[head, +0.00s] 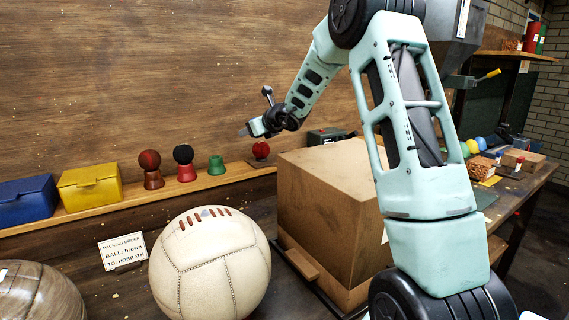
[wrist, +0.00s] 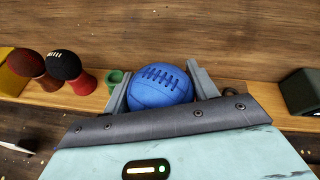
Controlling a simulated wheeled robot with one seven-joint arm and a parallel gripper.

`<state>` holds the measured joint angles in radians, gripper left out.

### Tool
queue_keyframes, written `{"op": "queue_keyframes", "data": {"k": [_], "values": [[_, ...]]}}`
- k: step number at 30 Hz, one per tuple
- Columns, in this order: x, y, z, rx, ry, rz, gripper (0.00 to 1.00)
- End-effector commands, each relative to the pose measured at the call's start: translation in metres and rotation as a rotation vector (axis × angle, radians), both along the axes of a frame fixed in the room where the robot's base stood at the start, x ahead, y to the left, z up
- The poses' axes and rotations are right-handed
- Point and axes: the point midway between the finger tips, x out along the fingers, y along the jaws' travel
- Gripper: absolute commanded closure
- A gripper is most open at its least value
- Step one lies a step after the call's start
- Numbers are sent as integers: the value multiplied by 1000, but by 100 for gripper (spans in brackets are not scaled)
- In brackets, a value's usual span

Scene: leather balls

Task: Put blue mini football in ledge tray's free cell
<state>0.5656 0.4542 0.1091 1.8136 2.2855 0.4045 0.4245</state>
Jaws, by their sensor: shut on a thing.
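The blue mini football (wrist: 160,87), with dark laces on top, sits between the two fingers of my gripper (wrist: 162,86) in the wrist view. The gripper is shut on it. In the head view my gripper (head: 250,130) is above the wall ledge (head: 90,213), right of the green cup; I cannot make out the ball there. A red ball (head: 261,149) rests on a low dark base on the ledge, just below the gripper. Whether this base is the ledge tray, and where its free cell is, I cannot tell.
On the ledge stand a blue box (head: 27,200), a yellow box (head: 90,186), a brown ball (head: 150,159) and a black ball (head: 183,153) on cups, and an empty green cup (head: 216,165). A large cardboard box (head: 325,205) and a cream ball (head: 208,265) are in front.

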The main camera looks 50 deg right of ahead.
Motion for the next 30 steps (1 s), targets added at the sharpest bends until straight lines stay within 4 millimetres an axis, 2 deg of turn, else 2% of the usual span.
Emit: {"op": "queue_keyframes", "data": {"k": [1,3,7,11,16,30], "values": [[0,0,-16,0,-1,0,67],[0,0,-27,0,-1,0,67],[0,0,-37,0,-1,0,67],[3,-9,-37,0,0,-2,67],[12,-46,-31,1,0,-4,67],[44,-156,-32,-1,1,-2,67]]}}
